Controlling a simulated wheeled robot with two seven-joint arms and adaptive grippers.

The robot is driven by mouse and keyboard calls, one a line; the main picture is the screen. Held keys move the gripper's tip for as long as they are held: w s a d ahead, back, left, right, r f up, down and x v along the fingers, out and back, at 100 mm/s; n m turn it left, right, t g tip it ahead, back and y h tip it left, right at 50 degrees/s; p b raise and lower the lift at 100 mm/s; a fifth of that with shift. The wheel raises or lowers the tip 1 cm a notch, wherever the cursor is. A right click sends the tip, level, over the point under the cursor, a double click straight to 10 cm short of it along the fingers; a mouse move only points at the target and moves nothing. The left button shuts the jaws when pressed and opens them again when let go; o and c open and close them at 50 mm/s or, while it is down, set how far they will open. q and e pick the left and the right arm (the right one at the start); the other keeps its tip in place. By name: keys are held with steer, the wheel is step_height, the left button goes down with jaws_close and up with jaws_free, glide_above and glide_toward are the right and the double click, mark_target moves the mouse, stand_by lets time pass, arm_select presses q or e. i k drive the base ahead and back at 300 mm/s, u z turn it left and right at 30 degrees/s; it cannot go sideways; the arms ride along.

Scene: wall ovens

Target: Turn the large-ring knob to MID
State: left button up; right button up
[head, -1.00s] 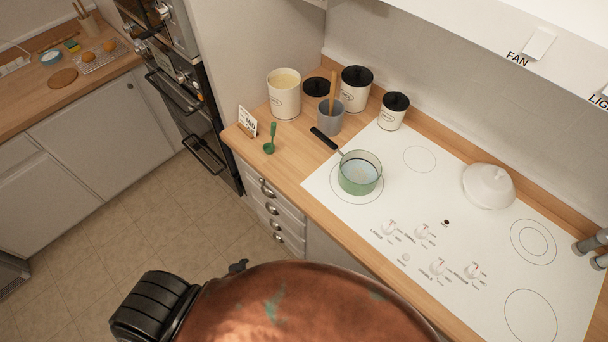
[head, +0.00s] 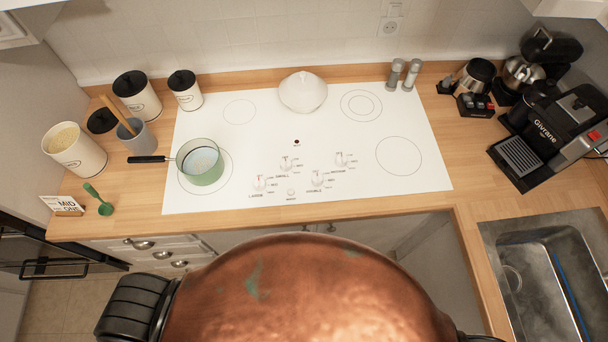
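The white hob (head: 400,185) has several small white knobs at its front middle. The knob labelled LARGE (head: 260,182) is the front-left one; its exact setting is too small to read. The knob labelled SMALL (head: 286,164) is behind it to the right. The knob labelled DOUBLE (head: 318,179) and another knob (head: 341,159) are further right. A green pan (head: 203,165) with a black handle stands on the left ring and holds a pale liquid. Neither gripper shows in the head view.
A white lid (head: 302,92) lies on the back of the hob. Canisters (head: 77,151), a card with MID on it (head: 62,205) and a green spoon (head: 103,205) are at left. A coffee machine (head: 555,135) and a sink (head: 530,260) are at right.

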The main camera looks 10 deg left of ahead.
mark_target(260, 184)
steer(key=z, duration=0.7)
steer(key=k, duration=1)
steer(key=u, duration=1.6)
steer(key=i, duration=0.5)
steer(key=u, duration=0.05)
